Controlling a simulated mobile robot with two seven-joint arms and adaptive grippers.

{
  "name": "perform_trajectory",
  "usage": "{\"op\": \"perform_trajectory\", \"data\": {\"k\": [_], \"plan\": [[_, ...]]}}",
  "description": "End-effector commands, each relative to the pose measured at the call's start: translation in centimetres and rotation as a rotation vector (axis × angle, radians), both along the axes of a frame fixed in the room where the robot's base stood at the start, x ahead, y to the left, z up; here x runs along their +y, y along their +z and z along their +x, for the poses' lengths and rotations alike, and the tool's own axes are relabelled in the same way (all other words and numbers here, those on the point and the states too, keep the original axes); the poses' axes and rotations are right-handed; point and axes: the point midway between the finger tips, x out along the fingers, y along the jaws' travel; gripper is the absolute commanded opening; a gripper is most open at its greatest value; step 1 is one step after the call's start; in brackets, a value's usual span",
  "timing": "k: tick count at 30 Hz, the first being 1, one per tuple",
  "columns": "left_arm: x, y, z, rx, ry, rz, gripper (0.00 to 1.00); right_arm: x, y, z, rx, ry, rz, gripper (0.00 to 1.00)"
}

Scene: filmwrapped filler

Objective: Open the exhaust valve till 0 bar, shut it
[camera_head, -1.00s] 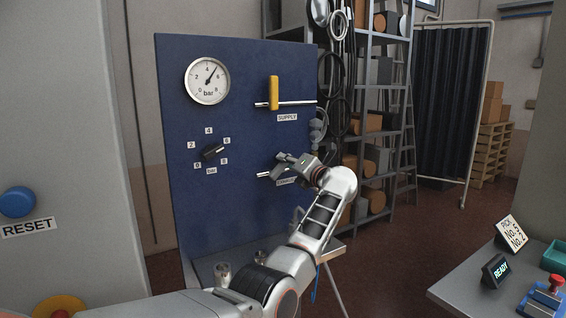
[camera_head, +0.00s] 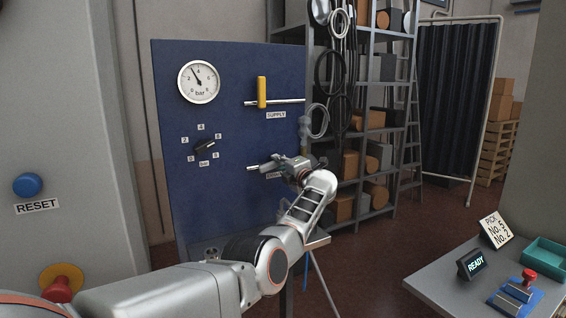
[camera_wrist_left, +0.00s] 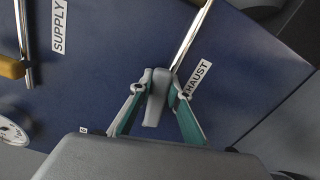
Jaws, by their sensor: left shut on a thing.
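The exhaust valve's grey handle (camera_wrist_left: 154,103) is between the fingers of my left gripper (camera_wrist_left: 162,82) in the left wrist view. The gripper is shut on it. The handle lies roughly along its pipe (camera_wrist_left: 192,38), slightly angled. The EXHAUST label (camera_wrist_left: 197,80) is partly covered by a finger. In the head view my left gripper (camera_head: 281,166) hides most of the valve, and the pipe's left end (camera_head: 253,168) shows. The round pressure gauge (camera_head: 199,82) has its needle between 2 and 4, near 3 bar. My right gripper is not in view.
The supply valve's yellow handle (camera_head: 262,92) stands upright across its pipe above. A black selector knob (camera_head: 205,147) sits on the blue panel (camera_head: 230,200). A RESET button (camera_head: 28,185) is at left. A table (camera_head: 425,284) with a READY display (camera_head: 471,263) is at right.

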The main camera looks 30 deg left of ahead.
Motion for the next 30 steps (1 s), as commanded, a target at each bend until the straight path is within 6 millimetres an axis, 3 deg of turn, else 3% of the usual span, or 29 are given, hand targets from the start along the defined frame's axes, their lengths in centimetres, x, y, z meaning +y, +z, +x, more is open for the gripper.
{"op": "perform_trajectory", "data": {"k": [26, 27, 28, 30], "plan": [[0.76, -0.59, 0.09, 0.106, 0.000, 0.057, 0.00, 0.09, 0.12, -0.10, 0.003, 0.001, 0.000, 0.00], [0.76, -0.59, 0.09, 0.105, 0.000, 0.056, 0.25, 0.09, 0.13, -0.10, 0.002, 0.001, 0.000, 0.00], [0.76, -0.59, 0.09, 0.105, 0.000, 0.056, 0.32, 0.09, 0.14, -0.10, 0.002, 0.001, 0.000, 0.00], [0.76, -0.61, 0.10, 0.105, 0.000, 0.056, 0.35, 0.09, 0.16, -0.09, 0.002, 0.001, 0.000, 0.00]]}}
